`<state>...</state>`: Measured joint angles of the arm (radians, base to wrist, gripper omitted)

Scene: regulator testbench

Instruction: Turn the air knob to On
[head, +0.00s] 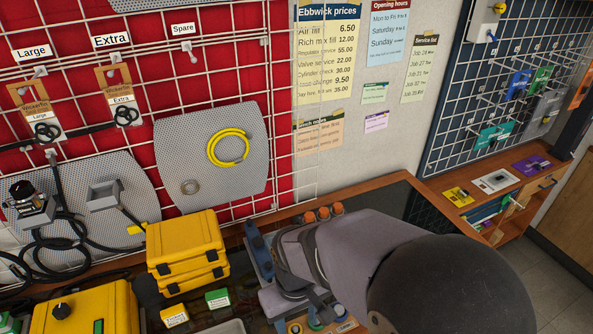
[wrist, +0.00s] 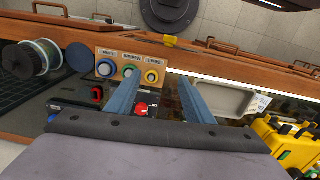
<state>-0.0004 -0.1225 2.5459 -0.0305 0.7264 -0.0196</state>
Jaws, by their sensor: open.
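My gripper (wrist: 159,84) is open in the wrist view, with two blue fingers spread apart and nothing between their tips. In the head view my arm covers the lower middle. A black knob (head: 62,311) sits on top of a yellow unit (head: 98,313) at the lower left, well left of my arm; I cannot read any label for air or On. A wooden panel (wrist: 116,57) with three coloured round parts stands left of the fingertips in the wrist view. A red round part (wrist: 141,109) shows between the fingers, beyond them. I cannot tell which knob is the air knob.
Stacked yellow cases (head: 186,245) stand between the yellow unit and my arm. Small yellow (head: 174,316) and green (head: 217,298) boxes lie in front of them. A pale tray (wrist: 222,96) lies right of the fingers. Hoses (head: 70,235) hang on the red wall grid.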

